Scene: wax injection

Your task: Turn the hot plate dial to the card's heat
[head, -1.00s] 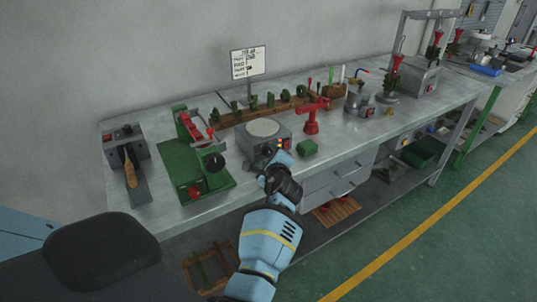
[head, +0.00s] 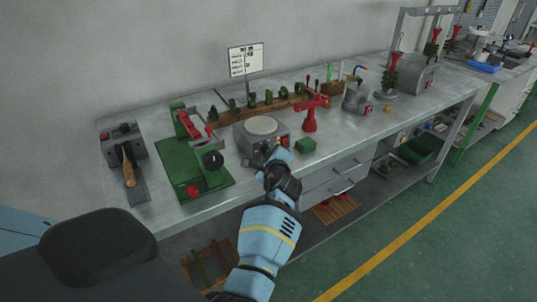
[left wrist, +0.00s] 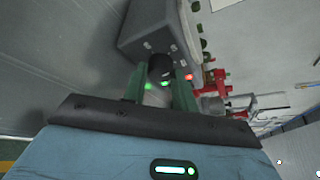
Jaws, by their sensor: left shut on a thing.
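The hot plate (head: 250,141) is a grey box with a pale round top, standing near the bench's front edge in the head view. Its grey body (left wrist: 160,28) fills the top of the left wrist view, with the black dial (left wrist: 159,67) on its face. My left gripper (head: 274,157) is at the front of the hot plate. In the left wrist view its two green fingers (left wrist: 160,82) are shut on the dial from both sides. The dial's mark and scale cannot be read. The white card (head: 246,60) stands behind on a post; its text is too small to read. My right gripper is not in view.
A green machine (head: 190,165) stands left of the hot plate. A green block (head: 306,146) and a red stand (head: 311,115) are close on its right. A wooden rack (head: 262,108) with green pieces lies behind. Bare bench lies in front of the green block.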

